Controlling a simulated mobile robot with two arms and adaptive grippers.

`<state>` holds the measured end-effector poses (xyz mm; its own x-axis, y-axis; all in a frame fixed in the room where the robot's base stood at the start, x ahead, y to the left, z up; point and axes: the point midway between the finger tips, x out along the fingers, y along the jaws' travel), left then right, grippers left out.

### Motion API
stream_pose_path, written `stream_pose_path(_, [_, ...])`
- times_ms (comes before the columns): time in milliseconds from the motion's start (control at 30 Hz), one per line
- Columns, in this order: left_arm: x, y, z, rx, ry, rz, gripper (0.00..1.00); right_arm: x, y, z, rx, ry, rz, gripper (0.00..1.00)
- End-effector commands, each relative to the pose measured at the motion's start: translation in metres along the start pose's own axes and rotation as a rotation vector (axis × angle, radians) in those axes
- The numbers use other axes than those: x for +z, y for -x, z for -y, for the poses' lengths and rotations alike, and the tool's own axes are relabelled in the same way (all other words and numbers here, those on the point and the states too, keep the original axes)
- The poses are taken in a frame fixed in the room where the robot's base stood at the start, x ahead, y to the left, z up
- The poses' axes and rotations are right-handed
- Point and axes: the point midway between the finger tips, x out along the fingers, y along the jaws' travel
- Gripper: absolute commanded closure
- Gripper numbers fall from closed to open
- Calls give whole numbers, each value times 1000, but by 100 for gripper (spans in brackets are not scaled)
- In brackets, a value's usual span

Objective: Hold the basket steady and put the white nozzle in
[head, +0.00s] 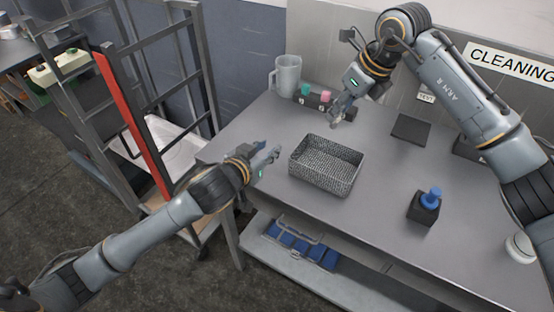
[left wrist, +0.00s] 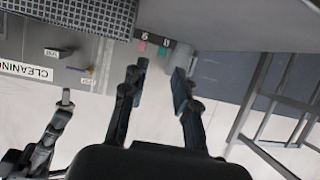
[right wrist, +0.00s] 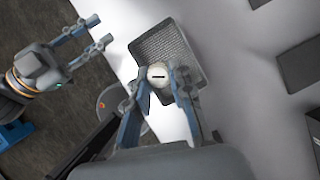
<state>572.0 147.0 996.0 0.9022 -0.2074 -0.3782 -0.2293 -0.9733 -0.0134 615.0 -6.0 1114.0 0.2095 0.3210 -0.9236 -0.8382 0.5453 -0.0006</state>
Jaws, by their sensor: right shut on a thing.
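The grey mesh basket (head: 318,182) stands upright on the grey table in the head view, and its open top also shows in the right wrist view (right wrist: 148,46). My right gripper (head: 339,114) is above the table behind the basket. It is shut on the white nozzle (right wrist: 157,73), whose round end shows between the fingertips in the right wrist view. My left gripper (head: 272,154) is open and empty, just left of the basket and apart from it; its spread fingers show in the left wrist view (left wrist: 158,75).
A black holder (head: 313,102) with teal and pink pieces and a clear pitcher (head: 287,77) stand at the back left. A dark pad (head: 411,129) lies at the back. A blue piece in a black block (head: 425,210) stands right of the basket. A metal rack (head: 205,70) is at the left.

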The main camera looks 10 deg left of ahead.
Motion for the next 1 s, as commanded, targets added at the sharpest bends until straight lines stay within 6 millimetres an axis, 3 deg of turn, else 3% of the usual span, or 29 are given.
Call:
stream_pose_path(100, [4,15,-27,54,-14,1,71,0,0,0,0,0,0,100])
stream_pose_path(300, [6,17,-41,82,-20,3,71,0,0,0,0,0,0,100])
stream_pose_path(467, [5,-6,-43,81,-20,3,71,0,0,0,0,0,0,100])
stream_pose_path(800, [5,-70,-48,81,-21,3,71,0,0,0,0,0,0,100])
stream_pose_path(1000, [6,-90,-50,81,-19,4,71,0,0,0,0,0,0,100])
